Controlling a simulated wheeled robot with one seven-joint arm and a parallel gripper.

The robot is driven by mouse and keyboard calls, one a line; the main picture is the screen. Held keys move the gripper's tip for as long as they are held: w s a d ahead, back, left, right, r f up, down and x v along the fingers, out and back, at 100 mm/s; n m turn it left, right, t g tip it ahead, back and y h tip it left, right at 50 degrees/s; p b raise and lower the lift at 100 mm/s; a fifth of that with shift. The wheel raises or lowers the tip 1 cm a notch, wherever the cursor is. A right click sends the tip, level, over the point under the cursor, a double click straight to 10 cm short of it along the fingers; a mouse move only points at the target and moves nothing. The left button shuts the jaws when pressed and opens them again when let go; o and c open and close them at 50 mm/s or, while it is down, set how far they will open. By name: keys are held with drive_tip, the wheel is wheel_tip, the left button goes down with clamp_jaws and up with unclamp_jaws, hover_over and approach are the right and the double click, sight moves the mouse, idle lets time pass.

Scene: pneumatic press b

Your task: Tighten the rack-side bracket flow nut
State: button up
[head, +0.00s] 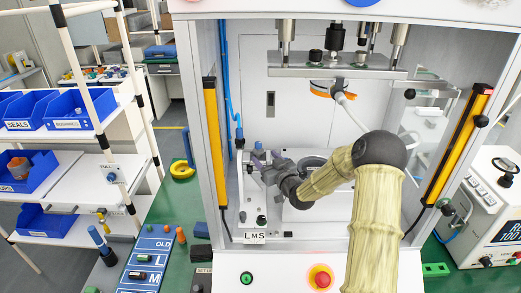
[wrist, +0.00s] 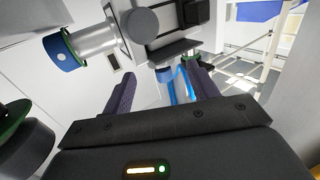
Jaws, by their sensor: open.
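My gripper (head: 262,160) is inside the left part of the press, beside the small bracket fittings there. In the wrist view its two dark ribbed fingers (wrist: 160,85) are spread apart with nothing between them touching. Beyond the fingers, a blue round fitting (wrist: 165,74) with blue tubes sits under a dark block (wrist: 172,50). It lies roughly between the finger lines, apart from them. I cannot tell for sure which part is the flow nut.
A silver cylinder with a blue end (wrist: 64,50) is at the upper left of the wrist view, and a dark round part (wrist: 20,135) is close at left. Yellow-orange posts (head: 214,140) flank the press opening. The rack with blue bins (head: 75,108) stands at left.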

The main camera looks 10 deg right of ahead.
sight(261, 154)
drive_tip(key=shift+p+x, duration=0.6)
drive_tip(key=shift+x, duration=1.7)
drive_tip(key=c, duration=1)
